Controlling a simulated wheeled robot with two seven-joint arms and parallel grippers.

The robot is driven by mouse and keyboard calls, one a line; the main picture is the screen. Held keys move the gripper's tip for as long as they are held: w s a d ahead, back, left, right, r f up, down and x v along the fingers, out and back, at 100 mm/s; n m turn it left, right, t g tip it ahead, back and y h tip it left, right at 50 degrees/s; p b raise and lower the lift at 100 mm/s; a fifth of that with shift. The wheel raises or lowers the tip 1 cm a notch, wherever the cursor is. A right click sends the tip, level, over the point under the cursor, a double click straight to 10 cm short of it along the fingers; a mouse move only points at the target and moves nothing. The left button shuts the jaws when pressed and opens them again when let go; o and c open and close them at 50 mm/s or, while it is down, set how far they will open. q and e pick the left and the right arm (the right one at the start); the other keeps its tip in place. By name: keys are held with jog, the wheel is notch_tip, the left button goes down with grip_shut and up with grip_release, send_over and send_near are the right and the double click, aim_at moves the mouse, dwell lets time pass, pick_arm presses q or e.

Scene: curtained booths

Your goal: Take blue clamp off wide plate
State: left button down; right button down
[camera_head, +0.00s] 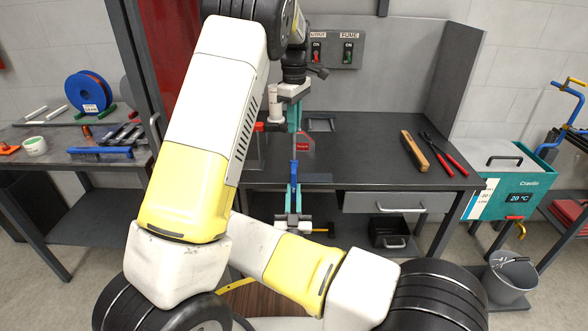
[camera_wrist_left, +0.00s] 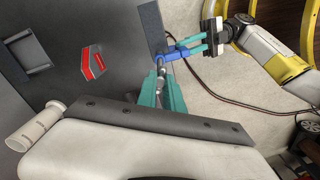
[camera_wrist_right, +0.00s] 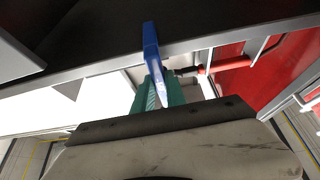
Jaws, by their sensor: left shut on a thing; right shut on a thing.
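The blue clamp (camera_head: 294,178) is at the bench's front edge; it also shows in the left wrist view (camera_wrist_left: 176,53) and upright in the right wrist view (camera_wrist_right: 151,50). My right gripper (camera_head: 293,190) comes from below, its teal fingers shut on the clamp. A dark grey strip, probably the wide plate (camera_head: 317,178), lies at the bench edge beside the clamp; it also shows in the left wrist view (camera_wrist_left: 151,25). I cannot tell whether clamp and plate touch. My left gripper (camera_head: 295,128) points down above the clamp, shut on a slim grey metal piece (camera_wrist_left: 161,67).
A red block (camera_head: 305,142) sits on the bench behind the left gripper. A wooden-handled brush (camera_head: 414,149) and red-handled pliers (camera_head: 446,154) lie to the right. A drawer (camera_head: 385,202) is under the bench. The bench top between the red block and brush is mostly clear.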

pick_arm(q)
jog(key=shift+n, duration=0.6)
pick_arm(e)
jog(key=shift+r, duration=0.1)
pick_arm(q)
jog(key=c, duration=1.4)
grip_release()
notch_tip(320, 180, up, 12)
pick_arm(e)
jog(key=shift+s, duration=0.1)
